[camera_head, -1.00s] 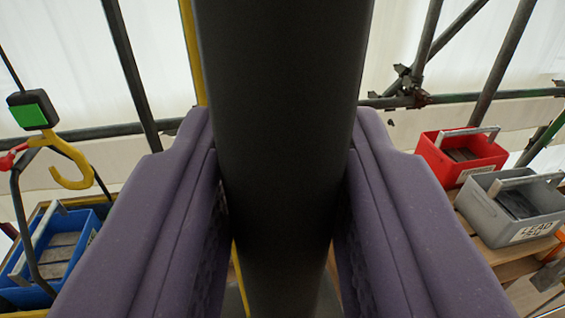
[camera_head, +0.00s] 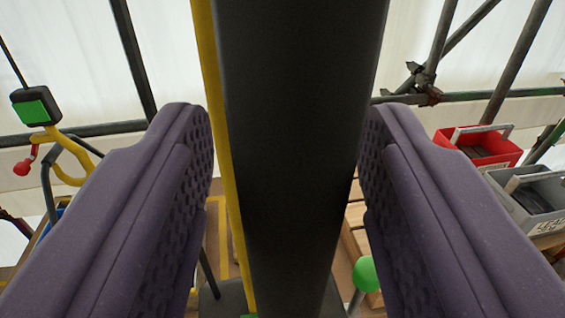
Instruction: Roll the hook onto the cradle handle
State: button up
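The yellow hook (camera_head: 62,172) hangs at the left below a black block with a green face (camera_head: 32,107), on a dark line. A red latch-like part sticks out at its left. A dark bent bar (camera_head: 47,185) runs close by the hook; I cannot tell whether they touch or whether it is the cradle handle. A sliver of the blue crate (camera_head: 61,212) shows below, mostly hidden by my left finger. My gripper (camera_head: 286,112) has its purple fingers spread either side of a thick dark upright bar (camera_head: 300,150), with the textured pads showing.
A red crate (camera_head: 508,150) and a grey crate marked LEAD (camera_head: 545,221) stand at the right. A green ball knob (camera_head: 366,273) stands low beside the dark bar. A yellow upright (camera_head: 213,120) is close left of the bar. Scaffold tubes (camera_head: 470,97) cross behind.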

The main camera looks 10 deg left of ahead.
jog(key=shift+d, duration=0.15)
jog(key=s, duration=0.7)
jog(key=shift+s+d, duration=0.35)
jog(key=shift+d, duration=0.1)
